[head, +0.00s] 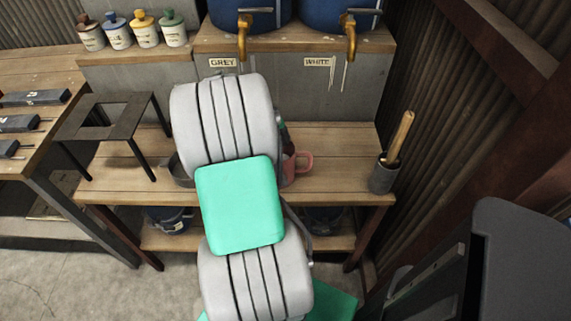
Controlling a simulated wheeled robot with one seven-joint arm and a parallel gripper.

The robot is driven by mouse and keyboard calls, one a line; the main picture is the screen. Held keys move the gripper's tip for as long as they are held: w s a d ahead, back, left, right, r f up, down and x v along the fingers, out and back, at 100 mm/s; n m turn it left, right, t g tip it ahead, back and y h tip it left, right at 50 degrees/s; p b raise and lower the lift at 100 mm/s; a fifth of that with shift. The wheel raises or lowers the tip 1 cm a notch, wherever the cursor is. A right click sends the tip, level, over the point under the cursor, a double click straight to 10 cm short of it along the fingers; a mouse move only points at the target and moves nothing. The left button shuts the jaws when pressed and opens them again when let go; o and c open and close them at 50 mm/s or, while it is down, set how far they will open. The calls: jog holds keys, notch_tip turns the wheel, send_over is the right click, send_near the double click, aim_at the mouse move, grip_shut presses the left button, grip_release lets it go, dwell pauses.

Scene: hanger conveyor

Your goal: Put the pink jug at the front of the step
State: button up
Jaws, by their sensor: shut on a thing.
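The pink jug (291,171) shows only in part, just right of my arm, with its handle toward the right. It is over the lower wooden step (340,170), in front of the grey block with the taps. I cannot tell whether it touches the wood. My gripper (286,146) is mostly hidden behind my grey and green arm. Only a dark part of it shows, right above the jug, and it is shut on the jug. The fingertips are hidden.
A grey pot with a wooden-handled tool (384,175) stands at the step's right end. A dark metal stand (112,120) is at the left. A dark pan (181,172) is partly behind my arm. Brass taps (349,40) overhang the back. The step's front right is clear.

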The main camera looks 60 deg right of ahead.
jog(key=shift+f, duration=0.25)
jog(key=o, duration=2.1)
jog(key=shift+c, duration=0.2)
jog(key=shift+r, duration=0.1)
